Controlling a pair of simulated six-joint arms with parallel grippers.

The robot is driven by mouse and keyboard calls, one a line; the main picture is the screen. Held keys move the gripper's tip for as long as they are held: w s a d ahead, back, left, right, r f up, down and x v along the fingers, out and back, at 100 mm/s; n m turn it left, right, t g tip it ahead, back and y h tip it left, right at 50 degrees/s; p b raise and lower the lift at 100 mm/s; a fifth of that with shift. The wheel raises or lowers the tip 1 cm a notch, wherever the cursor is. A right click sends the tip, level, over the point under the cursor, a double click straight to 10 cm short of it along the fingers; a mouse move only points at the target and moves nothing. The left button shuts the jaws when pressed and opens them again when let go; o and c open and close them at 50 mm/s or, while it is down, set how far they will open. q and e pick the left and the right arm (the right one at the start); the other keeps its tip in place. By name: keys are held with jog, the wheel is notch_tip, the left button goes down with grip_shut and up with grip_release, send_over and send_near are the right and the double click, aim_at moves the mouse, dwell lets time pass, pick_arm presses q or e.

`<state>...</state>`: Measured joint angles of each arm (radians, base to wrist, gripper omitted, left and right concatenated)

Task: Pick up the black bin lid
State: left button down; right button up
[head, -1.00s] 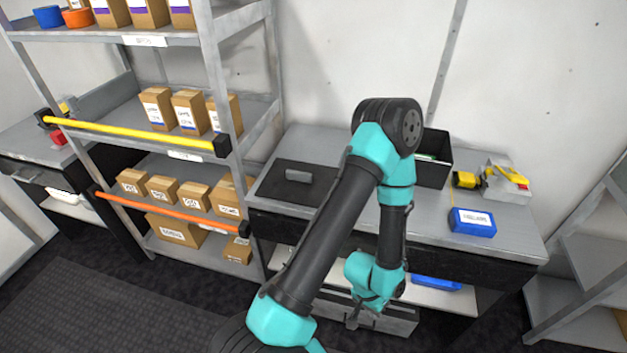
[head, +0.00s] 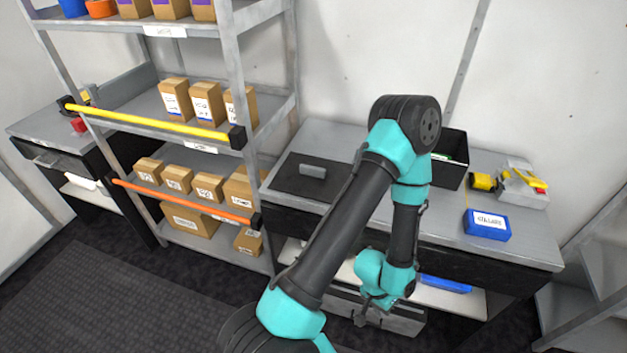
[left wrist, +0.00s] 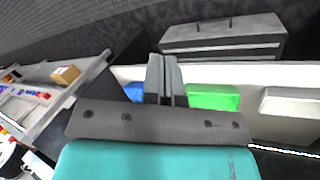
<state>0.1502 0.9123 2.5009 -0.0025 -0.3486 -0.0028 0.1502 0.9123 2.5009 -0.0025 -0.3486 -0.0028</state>
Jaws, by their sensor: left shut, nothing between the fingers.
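The black bin lid (head: 298,181) lies flat on the grey workbench, left of my arm, with a grey block handle (head: 313,171) on top. My arm hides part of its right side. The open black bin (head: 450,160) stands behind my arm on the same bench. My left gripper (head: 362,318) hangs low in front of the bench, below the worktop and apart from the lid. In the left wrist view its two fingers (left wrist: 167,78) are together with nothing between them. My right gripper is not in view.
A blue labelled box (head: 487,224) and a yellow tape measure (head: 482,181) sit on the bench's right. A shelf rack with brown boxes (head: 207,103) and a yellow bar (head: 150,122) stands left of the bench. A grey drawer box (left wrist: 225,38) is near my fingers.

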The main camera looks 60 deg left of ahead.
pick_arm(q)
jog(key=c, duration=1)
grip_release()
jog(key=shift+w, duration=0.1)
